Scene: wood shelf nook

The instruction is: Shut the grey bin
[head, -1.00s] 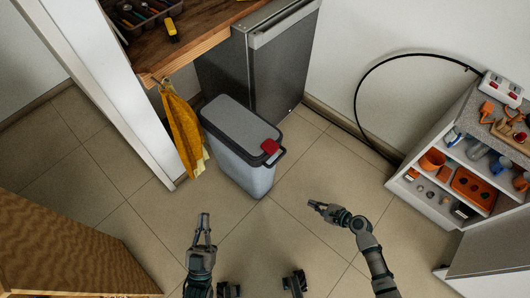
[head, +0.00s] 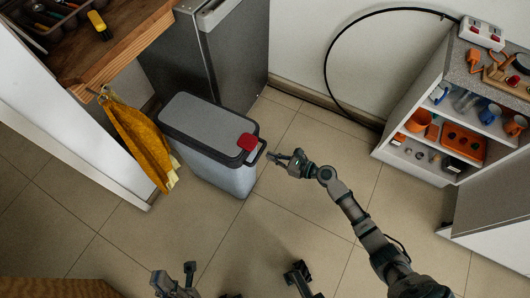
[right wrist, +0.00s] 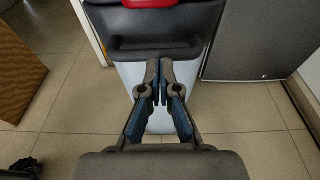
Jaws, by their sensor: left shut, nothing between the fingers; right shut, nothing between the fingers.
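The grey bin (head: 222,175) stands on the floor against the dark cabinet, with a flat grey lid (head: 205,123), a dark rim and a red tab (head: 247,141). The lid lies over the bin's top; I cannot tell whether it is fully down. My right gripper (head: 277,158) is shut and empty, just right of the bin's front handle. In the right wrist view its fingertips (right wrist: 162,68) point at the bin's front (right wrist: 131,78), below the dark handle bar (right wrist: 155,48); contact is unclear. My left gripper (head: 174,274) is shut and empty, low at the bottom edge.
A yellow cloth (head: 140,142) hangs from the wooden counter (head: 125,50), left of the bin. A dark cabinet (head: 180,65) stands behind the bin. A white shelf unit (head: 405,160) with orange items is at the right. The tiled floor in front is clear.

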